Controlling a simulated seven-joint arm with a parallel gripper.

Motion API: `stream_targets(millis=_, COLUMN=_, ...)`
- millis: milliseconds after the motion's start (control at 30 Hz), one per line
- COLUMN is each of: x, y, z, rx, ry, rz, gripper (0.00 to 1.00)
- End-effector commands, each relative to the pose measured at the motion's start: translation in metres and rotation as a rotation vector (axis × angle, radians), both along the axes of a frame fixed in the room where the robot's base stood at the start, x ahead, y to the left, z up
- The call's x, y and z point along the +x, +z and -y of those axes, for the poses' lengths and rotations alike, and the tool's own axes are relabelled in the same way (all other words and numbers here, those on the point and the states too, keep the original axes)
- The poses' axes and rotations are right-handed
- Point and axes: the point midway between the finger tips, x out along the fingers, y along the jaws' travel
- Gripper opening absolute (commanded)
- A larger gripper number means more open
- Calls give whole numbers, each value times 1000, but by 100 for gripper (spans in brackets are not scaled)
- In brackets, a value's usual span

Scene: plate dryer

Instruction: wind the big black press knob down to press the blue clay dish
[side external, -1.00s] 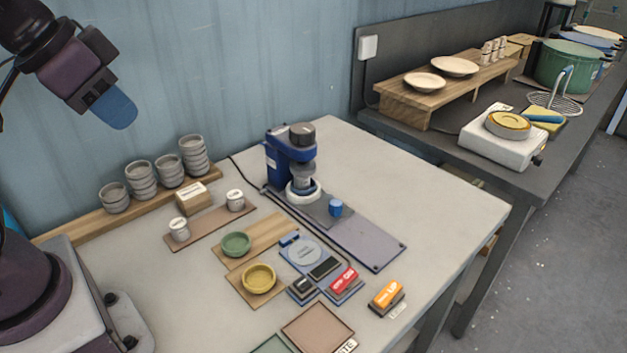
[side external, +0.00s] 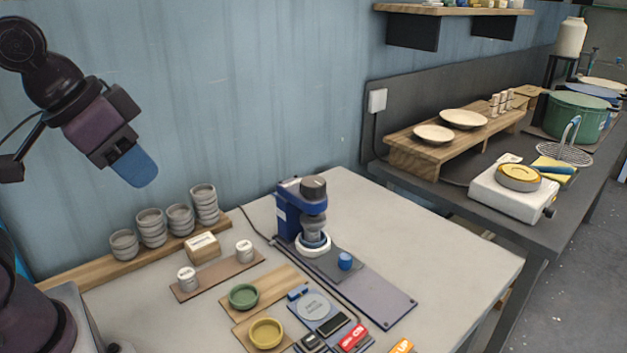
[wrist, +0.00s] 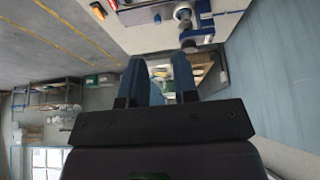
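The blue press (side external: 288,215) stands upright on the pale table, with the big black knob (side external: 313,187) on top. A white ring (side external: 313,246) sits at the foot of the press. I cannot make out a blue clay dish under the press head. A small blue cylinder (side external: 345,261) stands on the grey plate in front. My gripper (side external: 137,168) is up in the air at the left, well apart from the press. In the wrist view my gripper (wrist: 160,75) has its two blue fingers apart with nothing held, and the knob (wrist: 189,46) shows beyond them.
Stacked grey cups (side external: 204,204) stand on a wooden strip along the wall. A green dish (side external: 243,296) and a yellow dish (side external: 267,333) lie on wooden boards left of the press. Labelled blocks and buttons (side external: 353,338) are near the front. The table right of the press is clear.

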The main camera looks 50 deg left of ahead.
Motion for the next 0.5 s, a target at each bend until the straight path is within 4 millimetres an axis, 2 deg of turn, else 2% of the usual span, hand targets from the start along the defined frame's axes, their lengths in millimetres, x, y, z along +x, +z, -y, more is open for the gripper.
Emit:
stream_targets(millis=33, x=2, y=-6, z=-1, rx=0, ry=4, rz=-31, gripper=39)
stream_targets(millis=133, x=13, y=-16, z=-3, rx=0, ry=15, rz=-101, gripper=62)
stream_targets(millis=200, x=32, y=-16, z=-6, rx=-1, ry=23, rz=-142, gripper=78)
stream_targets(millis=233, x=41, y=-15, z=-7, rx=-2, ry=28, rz=-160, gripper=82)
stream_targets(millis=500, x=142, y=-17, z=-22, rx=-33, ry=135, rz=-300, gripper=82)
